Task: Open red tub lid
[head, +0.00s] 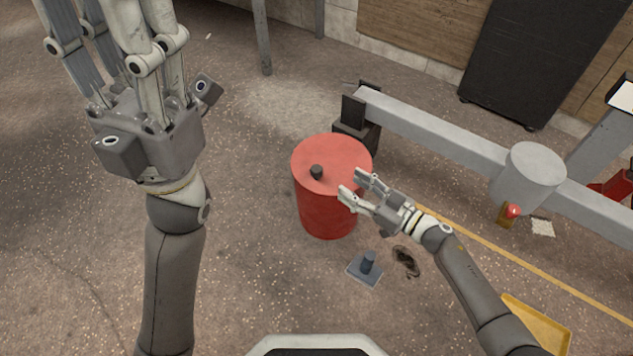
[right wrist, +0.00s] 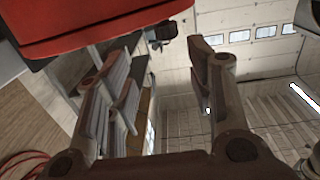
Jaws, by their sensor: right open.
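The red tub (head: 327,212) stands on the floor in the middle of the head view. Its flat red lid (head: 335,152) is on top, with a small dark knob (head: 316,172) near the front left. My right gripper (head: 351,183) is open and empty at the tub's right side, its fingertips overlapping the lid's edge in the picture; contact is unclear. In the right wrist view a red surface (right wrist: 85,25) fills the upper left, beyond the parted fingers (right wrist: 170,60). My left gripper (head: 105,35) is raised at upper left, fingertips cut off by the frame.
A grey beam (head: 435,128) runs behind the tub to the right, with a grey cylinder (head: 527,175) on it. A small grey block with a peg (head: 366,268) lies in front of the tub. A yellow tray (head: 537,325) is at lower right. The floor left of the tub is clear.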

